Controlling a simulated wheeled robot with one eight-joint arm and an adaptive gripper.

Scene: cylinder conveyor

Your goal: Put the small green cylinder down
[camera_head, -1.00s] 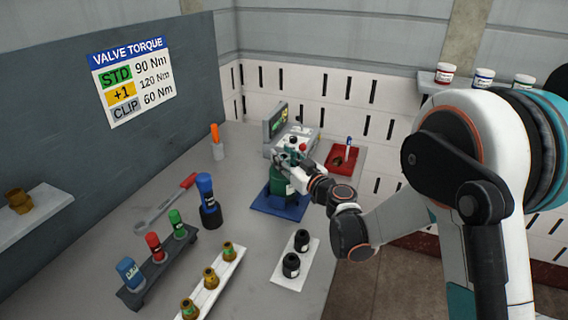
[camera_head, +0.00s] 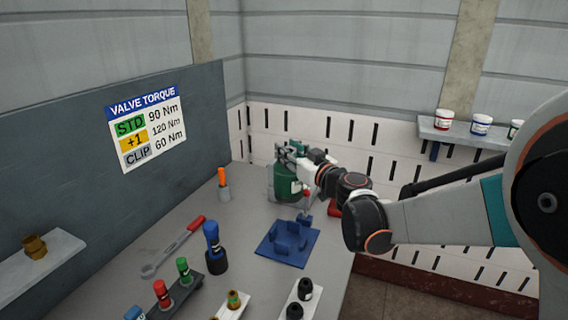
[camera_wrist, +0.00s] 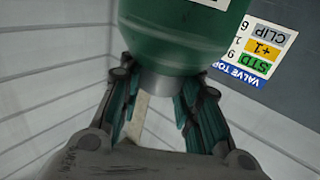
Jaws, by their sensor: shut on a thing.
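The small green cylinder (camera_head: 288,184) is in my gripper (camera_head: 287,152), which is shut on its narrow grey neck. In the wrist view the green body (camera_wrist: 175,35) fills the top middle, with the grey neck (camera_wrist: 166,82) between my fingers (camera_wrist: 160,105). A white label shows partly on its side. The blue stand, a flat base with raised cradle pieces, is empty. The underside of the cylinder is hidden.
The red tray (camera_head: 335,208) is mostly hidden behind my arm. Black-topped pieces (camera_head: 305,289) stand in front. A wall shelf (camera_head: 460,134) holds jars at right.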

